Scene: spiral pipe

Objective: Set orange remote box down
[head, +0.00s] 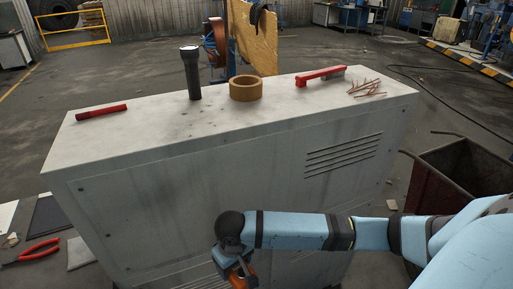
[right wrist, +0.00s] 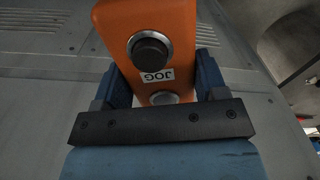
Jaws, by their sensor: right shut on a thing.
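The orange remote box (right wrist: 182,18) has a black round button, a "JOG" label and a second button partly hidden by the gripper. My right gripper (right wrist: 158,85) is shut on it, with a blue finger on each side. In the head view, my right gripper (head: 238,270) is low at the bottom edge, in front of the grey cabinet (head: 220,190) and below its top. Only a small part of the orange box (head: 237,281) shows there; the rest is cut off or hidden. My left gripper is not in view.
On the cabinet top are a red-handled tool (head: 102,112), a black flashlight (head: 192,75), a tape roll (head: 246,89), a red brush (head: 320,76) and thin reddish sticks (head: 368,88). Bare room lies between them. A dark red cart (head: 450,190) stands at the right; red pliers (head: 35,252) lie lower left.

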